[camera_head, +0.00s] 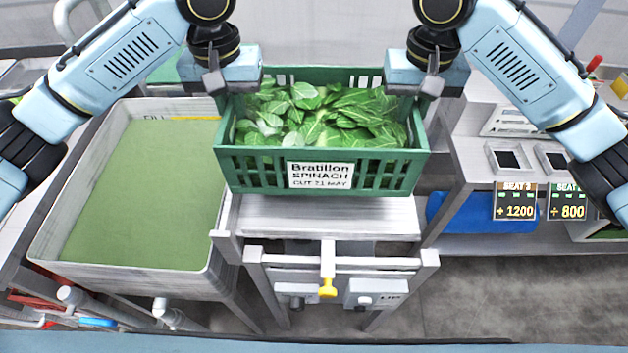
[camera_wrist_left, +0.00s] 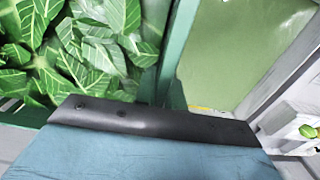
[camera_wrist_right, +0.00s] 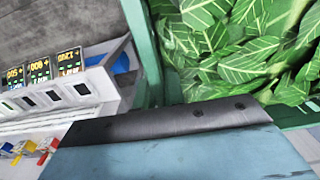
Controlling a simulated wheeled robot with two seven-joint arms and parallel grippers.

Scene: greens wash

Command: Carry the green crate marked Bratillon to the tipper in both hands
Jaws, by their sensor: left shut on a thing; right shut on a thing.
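The green crate (camera_head: 237,165) labelled Bratillon SPINACH is full of leafy spinach (camera_head: 320,115). It is level, at or just above the grey metal platform of the tipper (camera_head: 320,218); I cannot tell whether it touches. My left gripper (camera_head: 222,98) is shut on the crate's left wall, and my right gripper (camera_head: 425,95) is shut on its right wall. The left wrist view shows the crate wall (camera_wrist_left: 180,50) beside the leaves, and the right wrist view shows the other wall (camera_wrist_right: 145,45). The fingertips are mostly hidden in the wrist views.
A wash tank (camera_head: 150,190) of green water stands just left of the crate. A yellow-tipped lever (camera_head: 328,288) sits at the tipper's front. Grey floor is open at lower right.

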